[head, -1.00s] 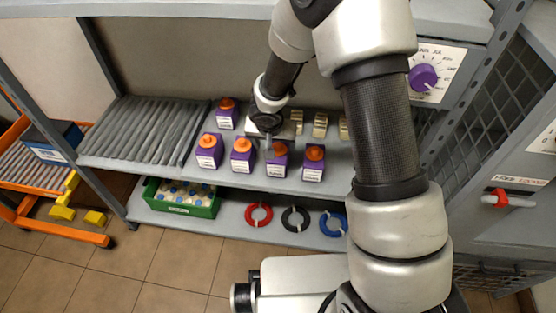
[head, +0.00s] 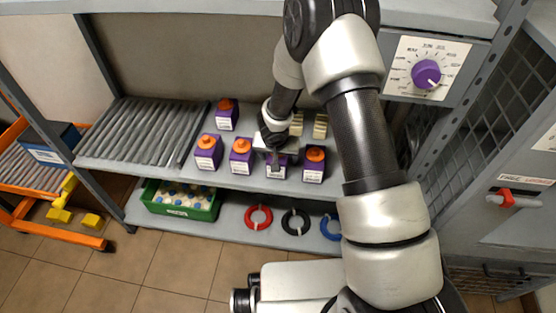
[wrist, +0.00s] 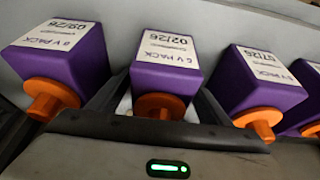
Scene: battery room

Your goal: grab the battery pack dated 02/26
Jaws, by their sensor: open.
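Purple battery packs with orange caps and white labels stand on the middle shelf. In the wrist view the labels are upside down. The middle pack (wrist: 165,78) appears to read 02/26; its cap points toward my gripper. In the head view this pack (head: 276,173) is third from the left in the front row, its cap hidden by my gripper (head: 277,163). My gripper is open, with dark fingers (wrist: 160,100) on either side of this pack. I cannot tell whether they touch it.
Other packs stand close by: the right one (head: 313,172), the second (head: 241,163), the first (head: 207,159) and one behind (head: 227,121). Beige blocks (head: 320,125) sit behind my gripper. Below are a green crate (head: 180,211) and coloured rings (head: 258,217).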

